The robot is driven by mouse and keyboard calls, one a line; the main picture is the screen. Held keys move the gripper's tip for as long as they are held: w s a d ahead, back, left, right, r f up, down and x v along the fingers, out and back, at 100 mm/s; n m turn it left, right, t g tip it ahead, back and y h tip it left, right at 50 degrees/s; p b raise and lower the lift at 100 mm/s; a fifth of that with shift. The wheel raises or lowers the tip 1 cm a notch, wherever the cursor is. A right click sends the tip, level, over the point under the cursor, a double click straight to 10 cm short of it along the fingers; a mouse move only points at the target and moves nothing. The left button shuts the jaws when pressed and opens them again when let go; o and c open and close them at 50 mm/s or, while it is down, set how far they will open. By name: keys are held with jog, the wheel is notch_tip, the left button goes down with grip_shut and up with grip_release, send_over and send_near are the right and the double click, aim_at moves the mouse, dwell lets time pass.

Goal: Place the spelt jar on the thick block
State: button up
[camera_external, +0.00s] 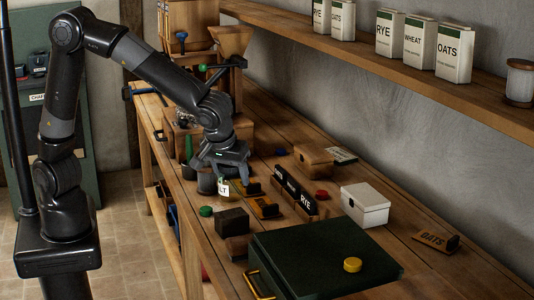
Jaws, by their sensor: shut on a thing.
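My gripper (221,177) is shut on the spelt jar (223,189), over the left part of the bench. The jar is small and mostly hidden by the fingers; its white label shows the letters "LT". The thick block (232,222) is a dark brown block on the bench, a little in front of the jar. Nothing stands on it. I cannot tell whether the jar touches the bench.
A flatter block (237,248) lies in front of the thick block. A green lid (206,211) lies to its left, and a wooden "OATS" sign (264,207) to its right. A large green case (325,258), a white box (365,204) and a labelled rack (294,193) stand farther right.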

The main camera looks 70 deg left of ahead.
aim_at(232, 188)
jog(key=shift+f, duration=1.9)
jog(key=o, duration=1.2)
jog(key=shift+f, duration=0.15)
